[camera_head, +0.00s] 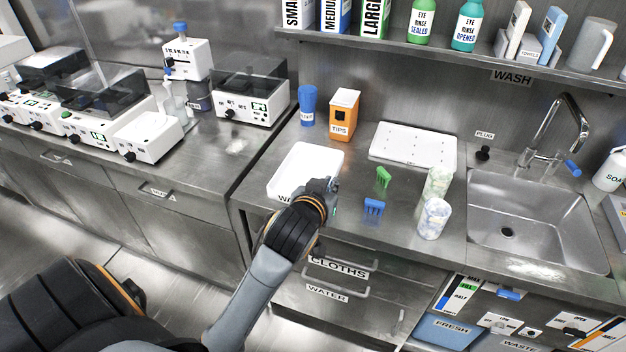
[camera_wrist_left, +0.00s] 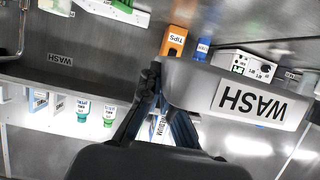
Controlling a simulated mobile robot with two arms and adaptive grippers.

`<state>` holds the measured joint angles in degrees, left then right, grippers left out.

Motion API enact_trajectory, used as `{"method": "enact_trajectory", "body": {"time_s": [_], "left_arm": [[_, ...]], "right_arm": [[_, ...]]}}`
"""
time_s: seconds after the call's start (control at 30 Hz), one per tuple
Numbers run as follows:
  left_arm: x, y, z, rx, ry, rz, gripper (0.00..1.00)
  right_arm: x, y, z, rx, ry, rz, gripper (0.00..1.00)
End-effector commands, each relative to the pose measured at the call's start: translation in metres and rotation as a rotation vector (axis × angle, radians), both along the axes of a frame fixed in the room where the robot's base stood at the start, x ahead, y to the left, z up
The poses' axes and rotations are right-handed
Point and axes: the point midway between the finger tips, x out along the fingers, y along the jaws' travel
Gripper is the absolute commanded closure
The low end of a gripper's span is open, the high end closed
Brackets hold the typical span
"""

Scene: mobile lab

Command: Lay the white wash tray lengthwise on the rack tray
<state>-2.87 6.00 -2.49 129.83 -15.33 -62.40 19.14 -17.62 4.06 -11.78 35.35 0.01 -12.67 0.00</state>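The white wash tray (camera_head: 306,166) is at the left end of the sink counter, its lettered front wall facing me. In the left wrist view, which is upside down, its WASH wall (camera_wrist_left: 253,101) is close, and the counter beyond shows beneath it, so it appears raised. My left gripper (camera_head: 327,187) is at the tray's right front corner; its fingers (camera_wrist_left: 160,88) close around the tray's end, one fingertip hidden behind it. The white rack tray (camera_head: 413,143) lies flat and empty near the back wall, right of the tips box. My right gripper is out of view.
The tips box (camera_head: 344,113) and blue cup (camera_head: 308,106) stand behind the wash tray. Green (camera_head: 383,177) and blue (camera_head: 374,207) small racks and two speckled cups (camera_head: 433,219) stand before the rack tray. The sink (camera_head: 530,215) is right; a shelf (camera_head: 440,50) hangs above.

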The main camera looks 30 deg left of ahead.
Motion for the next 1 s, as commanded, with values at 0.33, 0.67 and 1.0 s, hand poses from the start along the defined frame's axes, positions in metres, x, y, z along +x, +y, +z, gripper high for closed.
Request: {"method": "enact_trajectory", "body": {"time_s": [0.33,0.67,1.0], "left_arm": [[0.056,0.06,-0.048,0.002,0.004,0.002,1.0],[0.077,0.082,-0.083,0.001,-0.002,0.0,1.0],[0.081,0.085,-0.119,0.0,-0.001,-0.002,1.0]], "right_arm": [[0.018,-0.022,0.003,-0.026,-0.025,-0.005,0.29],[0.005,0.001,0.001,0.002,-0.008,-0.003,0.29],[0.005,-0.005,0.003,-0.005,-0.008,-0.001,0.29]]}}
